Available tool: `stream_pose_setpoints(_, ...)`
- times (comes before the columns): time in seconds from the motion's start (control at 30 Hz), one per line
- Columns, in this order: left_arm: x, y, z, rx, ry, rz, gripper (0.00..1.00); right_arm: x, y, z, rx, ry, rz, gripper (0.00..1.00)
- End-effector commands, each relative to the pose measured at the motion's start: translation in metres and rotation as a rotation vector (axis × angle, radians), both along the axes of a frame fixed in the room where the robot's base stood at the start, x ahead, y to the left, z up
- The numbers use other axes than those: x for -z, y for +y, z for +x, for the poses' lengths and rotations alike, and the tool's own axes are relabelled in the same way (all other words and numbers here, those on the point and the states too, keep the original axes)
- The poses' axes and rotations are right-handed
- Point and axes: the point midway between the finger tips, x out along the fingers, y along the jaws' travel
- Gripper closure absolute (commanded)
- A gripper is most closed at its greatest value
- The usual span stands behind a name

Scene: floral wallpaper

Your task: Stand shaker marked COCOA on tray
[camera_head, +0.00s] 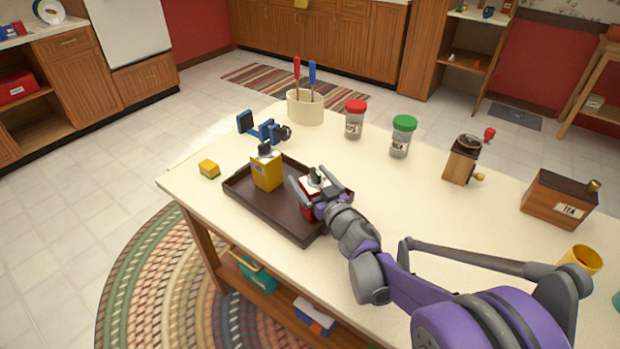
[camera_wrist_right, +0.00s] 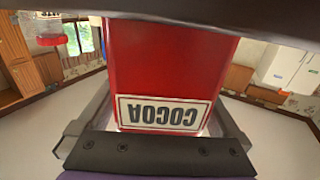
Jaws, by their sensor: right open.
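The red shaker marked COCOA (camera_head: 309,200) stands upright on the right part of the dark brown tray (camera_head: 262,213). My right gripper (camera_head: 314,190) is around the shaker, with its fingers open on either side. In the right wrist view the red shaker (camera_wrist_right: 170,65) fills the middle, its COCOA label upside down, between the open fingers. A yellow shaker (camera_head: 266,172) with a dark top stands on the left part of the tray. My left gripper does not show.
Behind the tray are a blue clamp-like object (camera_head: 262,128), a cream crock (camera_head: 305,108) with utensils, a red-lidded jar (camera_head: 355,120) and a green-lidded jar (camera_head: 402,138). A yellow block (camera_head: 209,169) lies left of the tray. A grinder (camera_head: 464,160) and TEA box (camera_head: 558,202) stand right.

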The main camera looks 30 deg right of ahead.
Motion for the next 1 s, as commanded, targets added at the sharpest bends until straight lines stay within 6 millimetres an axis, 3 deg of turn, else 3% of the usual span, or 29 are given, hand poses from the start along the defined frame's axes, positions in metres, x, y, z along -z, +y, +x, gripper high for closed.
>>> stream_pose_setpoints(0.17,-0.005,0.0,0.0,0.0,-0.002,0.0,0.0,-0.004,0.0,-0.014,0.001,0.0,-0.001,0.0)
stream_pose_setpoints(0.6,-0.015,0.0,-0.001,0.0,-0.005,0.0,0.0,-0.004,0.006,-0.103,0.003,0.0,-0.001,0.0)
stream_pose_setpoints(0.8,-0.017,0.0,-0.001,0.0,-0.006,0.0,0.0,-0.003,0.007,-0.119,0.001,0.0,0.0,0.0)
stream_pose_setpoints(1.0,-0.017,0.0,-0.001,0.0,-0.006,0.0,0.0,-0.003,0.008,-0.12,0.0,0.0,0.0,0.0)
